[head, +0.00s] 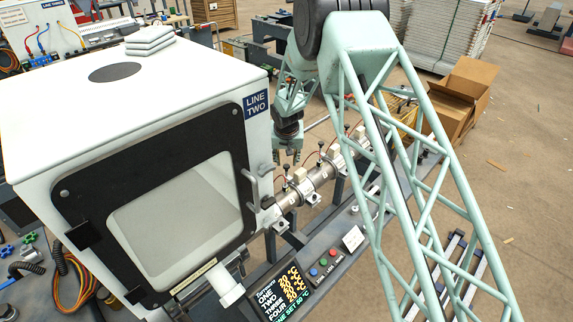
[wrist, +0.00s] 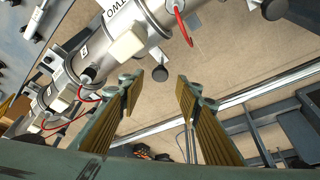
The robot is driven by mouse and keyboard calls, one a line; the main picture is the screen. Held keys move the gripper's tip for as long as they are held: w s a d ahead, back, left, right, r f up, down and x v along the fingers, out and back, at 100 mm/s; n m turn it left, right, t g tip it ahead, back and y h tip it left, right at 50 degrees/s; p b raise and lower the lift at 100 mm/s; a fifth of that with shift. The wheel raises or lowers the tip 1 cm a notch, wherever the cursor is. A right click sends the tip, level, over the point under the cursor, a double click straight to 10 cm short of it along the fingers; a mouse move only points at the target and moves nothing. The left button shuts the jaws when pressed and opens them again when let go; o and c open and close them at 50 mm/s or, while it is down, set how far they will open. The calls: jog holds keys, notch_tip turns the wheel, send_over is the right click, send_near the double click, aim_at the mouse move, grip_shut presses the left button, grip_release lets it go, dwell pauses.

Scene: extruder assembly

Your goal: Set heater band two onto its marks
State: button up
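The extruder barrel (head: 318,177) runs diagonally behind the white cabinet, with several metal heater bands, white terminal blocks and red leads along it. In the wrist view, the word TWO (wrist: 123,12) shows on the metal cylinder at the top; I cannot tell whether it is on a band or on the barrel. Beside it is a band with a white block (wrist: 127,45). My gripper (wrist: 158,85) is open, with nothing between its two ribbed fingers, and the barrel lies off to their upper left. In the head view, my gripper (head: 288,156) points down near the barrel's cabinet end. The marks cannot be made out.
The white cabinet (head: 190,180) marked LINE TWO stands close left of my gripper. A control panel with a display (head: 280,295) and buttons is in front of the barrel. Open cardboard boxes (head: 465,98) stand at the back right. Bare floor shows between my fingers in the wrist view.

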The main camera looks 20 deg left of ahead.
aim_at(286, 166)
jog(key=shift+x, duration=2)
jog(key=shift+c, duration=0.7)
grip_shut()
